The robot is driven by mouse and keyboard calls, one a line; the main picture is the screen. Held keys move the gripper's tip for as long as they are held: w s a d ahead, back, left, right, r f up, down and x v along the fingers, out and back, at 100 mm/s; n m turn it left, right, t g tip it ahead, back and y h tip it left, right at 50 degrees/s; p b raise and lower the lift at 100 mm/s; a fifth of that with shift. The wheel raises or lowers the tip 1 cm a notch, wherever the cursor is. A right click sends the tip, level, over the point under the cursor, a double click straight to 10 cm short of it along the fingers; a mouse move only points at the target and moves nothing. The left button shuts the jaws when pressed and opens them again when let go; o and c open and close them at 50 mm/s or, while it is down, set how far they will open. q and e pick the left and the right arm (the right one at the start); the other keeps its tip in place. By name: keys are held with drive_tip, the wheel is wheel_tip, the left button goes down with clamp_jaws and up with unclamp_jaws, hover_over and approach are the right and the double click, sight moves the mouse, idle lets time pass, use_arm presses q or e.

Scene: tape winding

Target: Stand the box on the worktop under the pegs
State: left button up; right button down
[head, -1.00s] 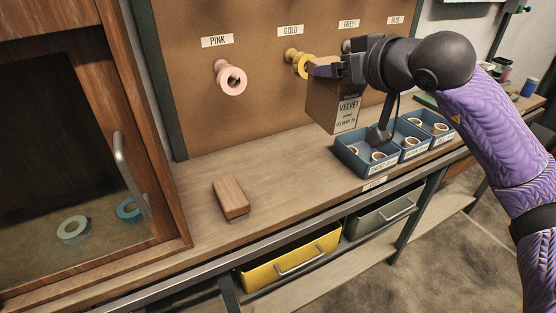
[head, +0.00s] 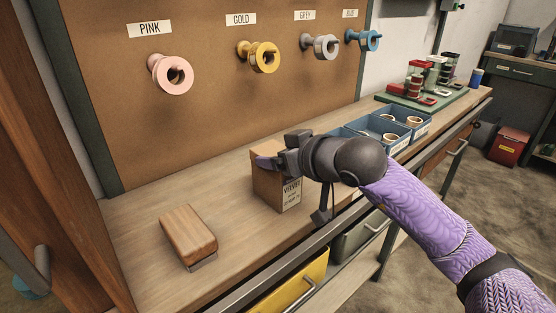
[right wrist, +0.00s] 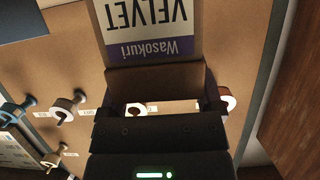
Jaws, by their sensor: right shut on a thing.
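The box (head: 268,188) is brown cardboard with a white label reading VELVET. It is upright at the worktop (head: 235,185), below the row of pegs, toward the front edge. My right gripper (head: 270,161) is shut on its upper part, and the gripper hides part of the box. I cannot tell whether its base touches the wood. In the right wrist view the box's label (right wrist: 150,22) appears upside down beyond the gripper (right wrist: 158,82). The pegs labelled pink (head: 172,74), gold (head: 262,57), grey (head: 322,46) and blue (head: 366,40) hold rolls. My left gripper is not in view.
A wooden block (head: 187,234) lies on the worktop left of the box. Blue bins (head: 402,140) with rolls stand to the right, partly behind my arm. A green board (head: 425,100) with spools is farther right. A wooden cabinet (head: 45,150) borders the left. Worktop between block and box is clear.

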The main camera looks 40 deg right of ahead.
drive_tip(key=shift+c, duration=0.7)
unclamp_jaws()
drive_tip(key=shift+f, duration=0.1)
drive_tip(key=shift+o, duration=0.7)
drive_tip(key=shift+r, duration=0.25)
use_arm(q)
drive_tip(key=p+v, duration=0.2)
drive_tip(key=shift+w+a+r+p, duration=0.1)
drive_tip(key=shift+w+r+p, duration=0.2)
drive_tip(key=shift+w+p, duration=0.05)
use_arm(e)
drive_tip(key=a+v, duration=0.1)
drive_tip(key=v, duration=1.1)
drive_tip(key=shift+d, duration=0.45)
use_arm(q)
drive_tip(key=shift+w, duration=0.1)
use_arm(e)
drive_tip(key=shift+f, duration=0.1)
